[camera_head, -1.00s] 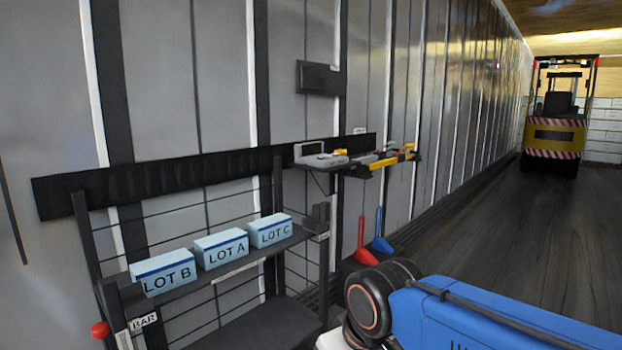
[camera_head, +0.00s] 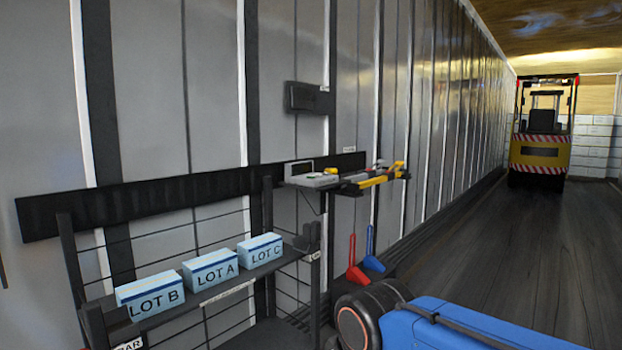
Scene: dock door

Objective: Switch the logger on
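No label I can read names the logger. A small grey device (camera_head: 312,179) with a raised dark-faced part and a yellow piece lies on the small wall shelf near the middle; I cannot tell whether it is the logger or whether it is on. A dark flat box (camera_head: 309,97) is fixed on the wall above it; its front details are too small to tell. My gripper is not in view. Only a blue and black part of my arm shows at the lower right, well in front of the wall.
A rack at lower left holds boxes LOT B (camera_head: 149,297), LOT A (camera_head: 211,269) and LOT C (camera_head: 261,249). Yellow tools (camera_head: 381,177) lie on the wall shelf. A red tool (camera_head: 353,262) and a blue tool (camera_head: 372,250) stand below. A forklift (camera_head: 543,132) stands far back; the floor before it is clear.

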